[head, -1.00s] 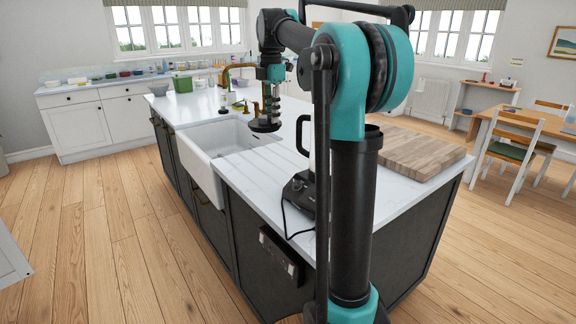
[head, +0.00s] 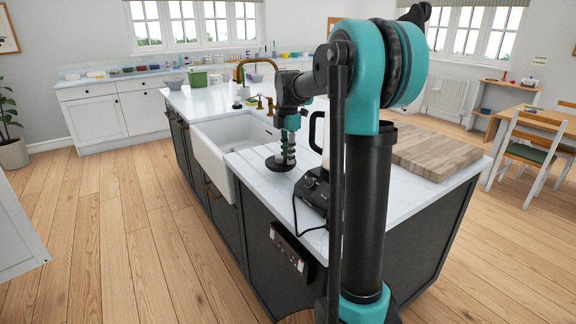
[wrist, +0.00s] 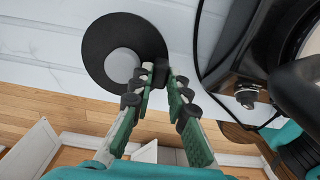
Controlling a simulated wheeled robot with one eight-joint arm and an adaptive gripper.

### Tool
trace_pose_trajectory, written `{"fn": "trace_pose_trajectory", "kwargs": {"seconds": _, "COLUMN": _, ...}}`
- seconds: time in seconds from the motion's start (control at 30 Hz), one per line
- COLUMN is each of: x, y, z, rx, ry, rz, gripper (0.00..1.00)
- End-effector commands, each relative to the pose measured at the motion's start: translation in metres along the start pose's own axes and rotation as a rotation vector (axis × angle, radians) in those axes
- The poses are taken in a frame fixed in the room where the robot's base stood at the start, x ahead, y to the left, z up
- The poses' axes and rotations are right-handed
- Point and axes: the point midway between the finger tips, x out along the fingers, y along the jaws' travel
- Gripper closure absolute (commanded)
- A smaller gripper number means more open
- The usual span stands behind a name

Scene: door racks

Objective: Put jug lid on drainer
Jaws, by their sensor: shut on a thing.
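The jug lid (head: 279,163) is a flat black disc at the lower end of my gripper (head: 286,146). In the wrist view the lid (wrist: 98,28) shows with a round grey knob, beside and partly behind the fingertips (wrist: 161,76). My gripper is shut on the lid; the exact contact is hard to see. The drainer (head: 262,182) is the grooved white worktop beside the sink; its grooves also show in the wrist view (wrist: 45,42). The lid is over the drainer, low and roughly level. I cannot tell whether it touches the surface.
The white sink (head: 222,140) lies left of the drainer, with a brass tap (head: 240,72) behind. A black appliance base (head: 313,190) with a cord stands close to the right of the lid. A wooden board (head: 432,152) lies farther right. The island's front edge is close.

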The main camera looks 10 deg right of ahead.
Motion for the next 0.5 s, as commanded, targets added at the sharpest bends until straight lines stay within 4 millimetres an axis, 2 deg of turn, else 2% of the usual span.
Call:
{"fn": "trace_pose_trajectory", "kwargs": {"seconds": 0.3, "x": 0.035, "y": 0.0, "z": 0.0, "rx": 0.0, "ry": 0.0, "rz": 0.0, "gripper": 1.0}}
{"fn": "trace_pose_trajectory", "kwargs": {"seconds": 0.5, "x": 0.037, "y": 0.0, "z": 0.0, "rx": 0.0, "ry": 0.0, "rz": 0.0, "gripper": 1.0}}
